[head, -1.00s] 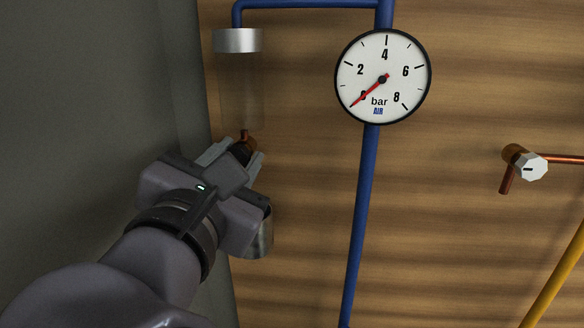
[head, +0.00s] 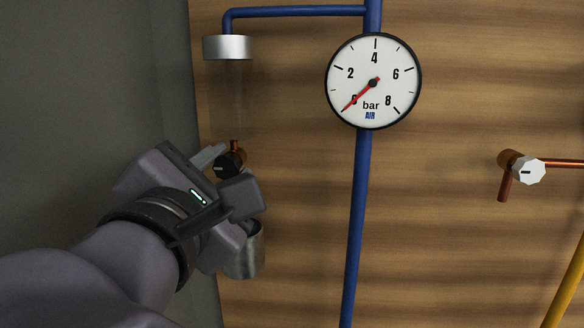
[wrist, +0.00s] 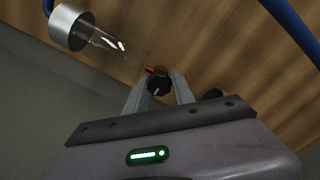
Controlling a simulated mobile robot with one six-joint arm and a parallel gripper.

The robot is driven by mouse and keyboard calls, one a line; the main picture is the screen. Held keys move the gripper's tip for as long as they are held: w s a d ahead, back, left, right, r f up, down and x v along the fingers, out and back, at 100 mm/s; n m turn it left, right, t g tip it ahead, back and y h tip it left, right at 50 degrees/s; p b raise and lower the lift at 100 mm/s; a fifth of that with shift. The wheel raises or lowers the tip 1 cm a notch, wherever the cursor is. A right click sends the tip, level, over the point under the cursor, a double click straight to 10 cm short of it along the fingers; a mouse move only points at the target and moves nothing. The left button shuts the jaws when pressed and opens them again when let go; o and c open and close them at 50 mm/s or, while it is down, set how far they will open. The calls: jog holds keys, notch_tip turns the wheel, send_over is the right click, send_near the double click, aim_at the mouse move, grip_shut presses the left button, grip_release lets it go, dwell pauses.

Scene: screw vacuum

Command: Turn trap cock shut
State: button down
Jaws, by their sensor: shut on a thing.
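The trap cock (head: 229,163) has a dark knob with a pale mark on a copper body, below a clear trap bowl (head: 228,88) with a silver cap. In the wrist view the dark knob (wrist: 158,85) sits between the two fingers, its mark slanting. My gripper (head: 226,168) comes from the lower left and is shut on the knob; in the wrist view its fingers (wrist: 159,92) lie on both sides of it. Part of the cock is hidden behind the gripper in the head view.
A pressure gauge (head: 373,81) on a blue pipe (head: 356,210) reads about zero, right of the gripper. A metal cup (head: 246,250) hangs just below the gripper. A white-knobbed valve (head: 528,170) is farther right. A grey wall (head: 90,80) stands close on the left.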

jog(key=c, duration=1.1)
grip_release()
jog(key=shift+o, duration=0.2)
jog(key=shift+r, duration=0.15)
